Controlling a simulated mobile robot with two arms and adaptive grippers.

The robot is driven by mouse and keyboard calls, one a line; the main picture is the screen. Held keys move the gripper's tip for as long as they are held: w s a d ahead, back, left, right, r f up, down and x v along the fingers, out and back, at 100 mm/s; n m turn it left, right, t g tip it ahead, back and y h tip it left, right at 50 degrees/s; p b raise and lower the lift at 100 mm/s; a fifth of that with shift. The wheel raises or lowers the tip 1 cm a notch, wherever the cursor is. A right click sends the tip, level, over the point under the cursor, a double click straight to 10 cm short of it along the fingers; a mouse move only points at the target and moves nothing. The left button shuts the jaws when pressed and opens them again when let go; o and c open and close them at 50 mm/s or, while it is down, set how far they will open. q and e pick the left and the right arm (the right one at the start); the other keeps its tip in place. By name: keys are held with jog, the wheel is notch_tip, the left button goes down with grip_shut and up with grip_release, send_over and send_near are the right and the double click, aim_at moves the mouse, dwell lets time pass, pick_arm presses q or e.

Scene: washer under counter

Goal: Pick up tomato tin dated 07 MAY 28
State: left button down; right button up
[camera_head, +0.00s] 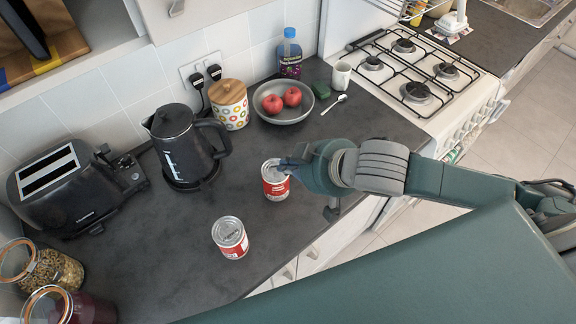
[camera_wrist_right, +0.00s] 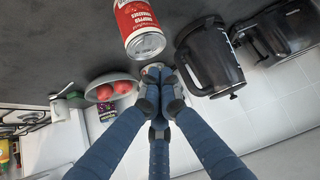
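Two red-and-white tins with silver lids stand upright on the dark counter in the head view. One tin (camera_head: 275,185) is beside the kettle, just at my right gripper's tip. The other tin (camera_head: 230,240) stands nearer the front left. No date can be read on either. My right gripper (camera_head: 287,164) reaches in from the right, at the upper edge of the first tin; contact cannot be told. In the right wrist view a red tin (camera_wrist_right: 141,30) is just beyond the fingers (camera_wrist_right: 160,76), which are drawn together with no tin between them. My left gripper is not in view.
A black kettle (camera_head: 184,145) and toaster (camera_head: 70,187) stand on the left. A patterned jar (camera_head: 229,106), a bowl (camera_head: 270,116) of red fruit, a cup (camera_head: 341,75) and a bottle (camera_head: 289,55) stand behind. Jars are at lower left. The counter around the front tin is clear.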

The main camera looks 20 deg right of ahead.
jog(key=o, duration=1.9)
